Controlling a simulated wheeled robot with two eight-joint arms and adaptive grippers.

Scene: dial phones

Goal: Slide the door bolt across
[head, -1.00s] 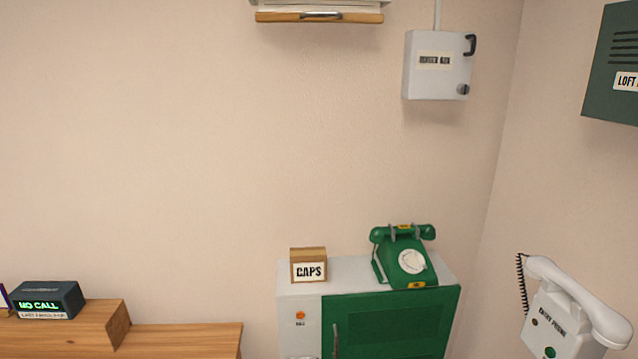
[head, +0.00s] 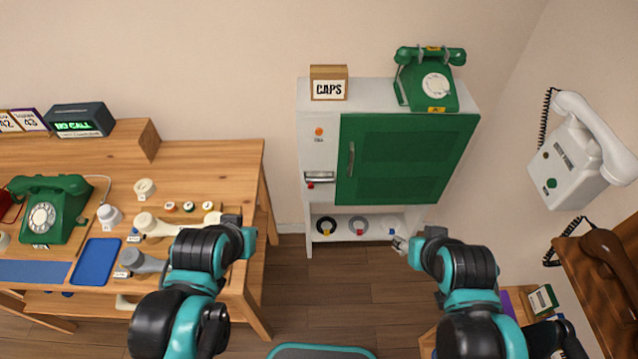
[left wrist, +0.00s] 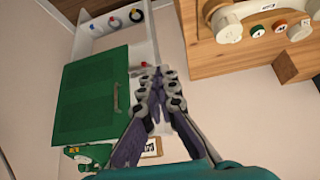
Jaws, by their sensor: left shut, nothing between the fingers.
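The door bolt (head: 319,177) is a silver bar with a red knob (head: 311,186) on the white frame left of the green cabinet door (head: 405,158). The door is closed against the frame. In the left wrist view the red knob (left wrist: 146,64) shows just beyond my left fingertips, with the bolt partly hidden behind them. My left gripper (left wrist: 161,80) is shut and empty, apart from the bolt. In the head view its fingers are hidden by my arm, left of and below the cabinet. My right gripper (head: 399,244) is below the cabinet's right side; its finger opening is too small to judge.
A wooden desk (head: 205,160) with a green phone (head: 47,208) and loose handsets stands at left. A green phone (head: 427,82) and CAPS box (head: 328,83) sit on the cabinet. A white wall phone (head: 575,150) hangs at right.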

